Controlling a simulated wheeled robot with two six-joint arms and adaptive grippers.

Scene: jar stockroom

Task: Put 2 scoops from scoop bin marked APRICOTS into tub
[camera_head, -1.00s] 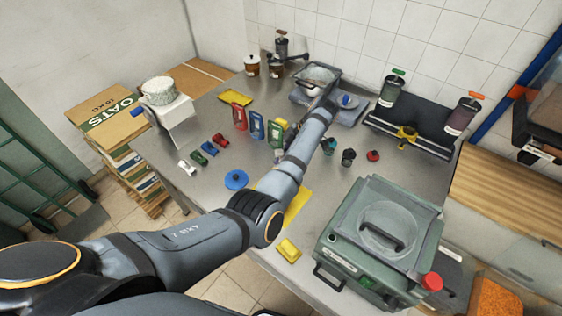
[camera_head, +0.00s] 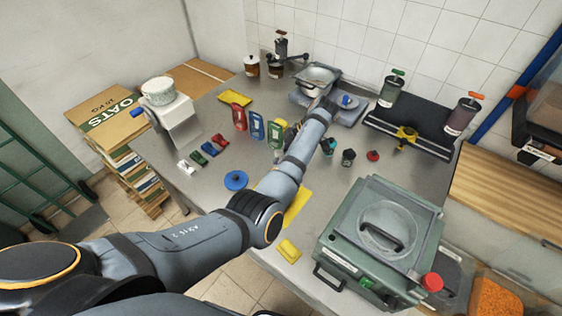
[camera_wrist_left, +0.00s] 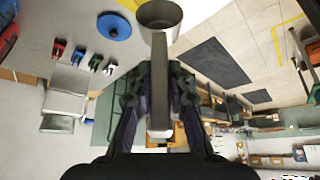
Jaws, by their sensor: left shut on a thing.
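My left gripper (camera_wrist_left: 160,85) is shut on the handle of a metal scoop (camera_wrist_left: 160,14), whose round cup stands out beyond the fingertips. A clear bin of orange pieces (camera_head: 493,298) is at the lower right; no APRICOTS marking is readable. My right gripper is out of view.
A green lidded machine (camera_head: 350,235) fills the table's front right. Jars with coloured tops (camera_head: 390,92) stand at the back right. Coloured clips (camera_head: 208,149), a blue disc (camera_head: 236,180) and a yellow block (camera_head: 289,250) lie left of and near my arm.

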